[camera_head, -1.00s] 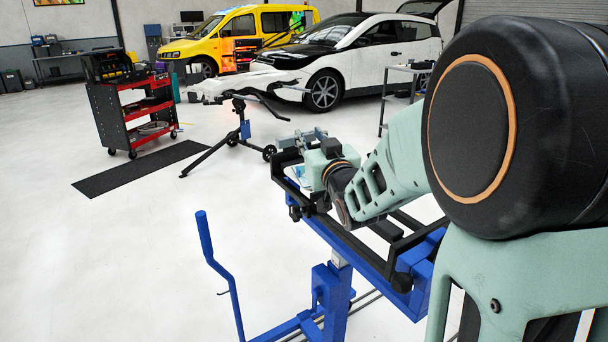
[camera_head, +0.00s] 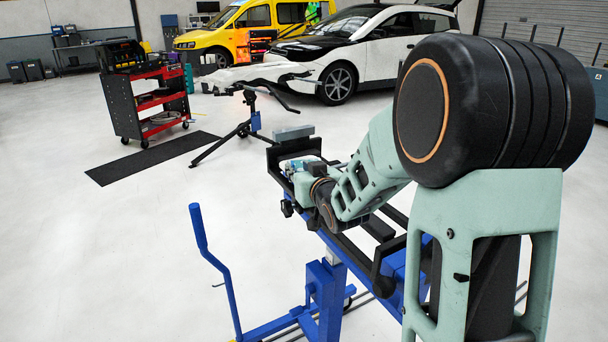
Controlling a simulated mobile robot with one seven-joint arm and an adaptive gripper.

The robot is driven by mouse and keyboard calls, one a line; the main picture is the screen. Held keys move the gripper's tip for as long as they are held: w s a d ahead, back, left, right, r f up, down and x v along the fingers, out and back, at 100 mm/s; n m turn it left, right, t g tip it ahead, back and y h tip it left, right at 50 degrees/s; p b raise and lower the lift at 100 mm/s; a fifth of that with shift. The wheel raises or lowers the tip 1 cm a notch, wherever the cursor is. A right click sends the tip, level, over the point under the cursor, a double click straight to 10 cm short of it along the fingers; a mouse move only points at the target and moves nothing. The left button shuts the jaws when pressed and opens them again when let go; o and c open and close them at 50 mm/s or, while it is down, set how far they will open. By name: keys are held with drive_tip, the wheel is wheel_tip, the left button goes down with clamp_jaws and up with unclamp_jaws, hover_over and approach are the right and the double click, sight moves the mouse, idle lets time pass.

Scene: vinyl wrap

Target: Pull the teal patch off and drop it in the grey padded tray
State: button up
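My arm reaches over the blue stand (camera_head: 322,275), and its wrist hangs low over the stand's black top frame. My gripper (camera_head: 291,167) is at the far end of the wrist, small and mostly hidden behind it; I cannot see whether its fingers are open or shut. A pale blue bit shows beside the gripper, too small to tell whether it is the teal patch or part of the gripper. A grey block-like piece (camera_head: 293,133) sits at the frame's far end, just beyond the gripper. I cannot tell whether it is the grey padded tray.
A blue crank-like handle (camera_head: 214,262) rises left of the stand. Beyond are a tripod stand (camera_head: 243,132), a red and black tool cart (camera_head: 148,105), a black mat (camera_head: 150,158), a yellow van (camera_head: 250,32) and a white car (camera_head: 365,48).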

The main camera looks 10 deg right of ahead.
sight(293, 163)
drive_tip(key=x, duration=0.6)
drive_tip(key=c, duration=0.7)
drive_tip(key=shift+r, duration=0.1)
clamp_jaws()
drive_tip(key=shift+d+r, duration=0.1)
drive_tip(key=shift+r, duration=0.65)
idle(0.4)
drive_tip(key=shift+r+p, duration=2)
drive_tip(key=shift+r, duration=1.35)
